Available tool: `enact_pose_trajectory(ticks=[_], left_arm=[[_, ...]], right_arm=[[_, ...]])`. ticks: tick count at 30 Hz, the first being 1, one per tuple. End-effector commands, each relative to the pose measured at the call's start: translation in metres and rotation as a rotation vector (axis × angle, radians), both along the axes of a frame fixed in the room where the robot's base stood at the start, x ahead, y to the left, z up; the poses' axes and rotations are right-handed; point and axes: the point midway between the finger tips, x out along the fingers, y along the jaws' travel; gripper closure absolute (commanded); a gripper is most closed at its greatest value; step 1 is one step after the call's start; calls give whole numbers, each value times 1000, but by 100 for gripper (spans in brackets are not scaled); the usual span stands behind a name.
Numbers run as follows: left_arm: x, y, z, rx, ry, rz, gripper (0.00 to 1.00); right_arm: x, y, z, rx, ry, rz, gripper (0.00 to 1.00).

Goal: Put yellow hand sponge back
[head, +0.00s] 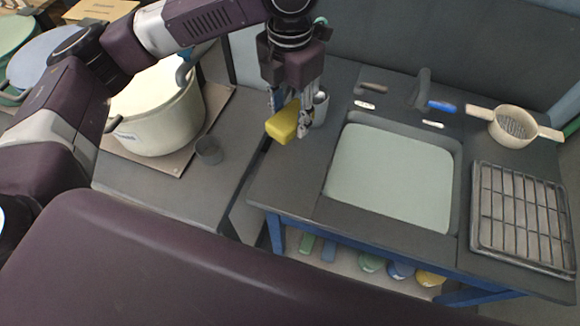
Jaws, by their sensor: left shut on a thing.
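The yellow hand sponge (283,122) is in my left gripper (290,118), whose fingers are shut on it. The gripper points down above the left edge of the sink counter (290,185). A grey cup-like holder (321,108) stands just right of the fingers, partly hidden by them. I cannot tell whether the sponge touches the counter or the holder. My right gripper is not in view.
The sink basin (392,175) is right of the gripper, with a faucet (420,88) behind it. A strainer (513,128) and a drying rack (522,215) are at the right. A large pot (155,115) and small dark cup (209,151) are on the left counter.

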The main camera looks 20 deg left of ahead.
Motion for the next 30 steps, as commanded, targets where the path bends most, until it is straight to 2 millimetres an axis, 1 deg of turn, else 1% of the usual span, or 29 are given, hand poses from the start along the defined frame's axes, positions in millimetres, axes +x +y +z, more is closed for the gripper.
enact_pose_trajectory(ticks=[1, 9, 12, 15, 18, 23, 30], left_arm=[[-2, 1, -12, 3, 7, 0, 78], [-3, 1, -84, 3, 9, 2, 78], [-2, 1, -109, 3, 6, 2, 78], [-2, 1, -128, 2, 5, 1, 78], [-1, 1, -139, 1, 3, 3, 78], [-1, 1, -149, 2, 2, 3, 78], [-2, 1, -182, 3, 3, 2, 78]], right_arm=[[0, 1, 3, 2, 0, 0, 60], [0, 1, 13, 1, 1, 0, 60], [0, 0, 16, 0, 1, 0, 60], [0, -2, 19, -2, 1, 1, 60], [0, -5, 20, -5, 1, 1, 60], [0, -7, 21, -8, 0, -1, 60], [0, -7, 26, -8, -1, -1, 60]])
